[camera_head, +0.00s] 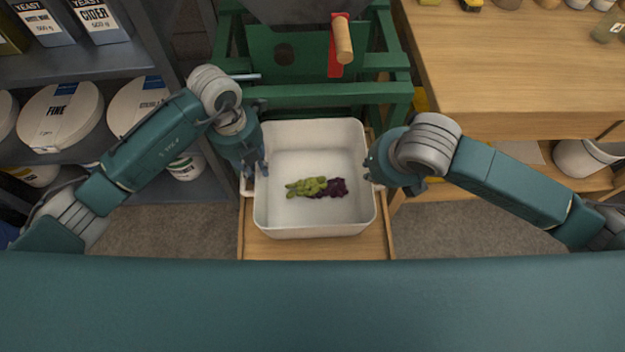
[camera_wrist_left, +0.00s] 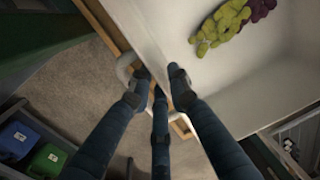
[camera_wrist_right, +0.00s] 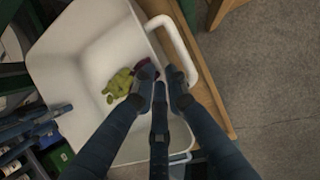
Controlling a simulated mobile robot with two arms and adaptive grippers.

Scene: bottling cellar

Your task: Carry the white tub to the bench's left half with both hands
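The white tub (camera_head: 315,222) stands upright on a wooden surface, with a green grape bunch (camera_head: 306,187) and a dark purple bunch (camera_head: 337,188) inside. My left gripper (camera_head: 256,172) is at the tub's left side, fingers parted and pointing down around the rim. The left wrist view shows the tub wall (camera_wrist_left: 150,35) and part of a white side handle (camera_wrist_left: 125,68) by these fingertips. My right gripper (camera_head: 368,170) is at the right rim. In the right wrist view its parted fingertips are close to the other white handle (camera_wrist_right: 175,42); contact is unclear.
A wooden bench (camera_head: 510,75) is at the right, with small items along its far edge. A green frame with a wooden-handled red part (camera_head: 340,45) stands behind the tub. Shelves with white buckets (camera_head: 60,115) are at the left. The near bench top is clear.

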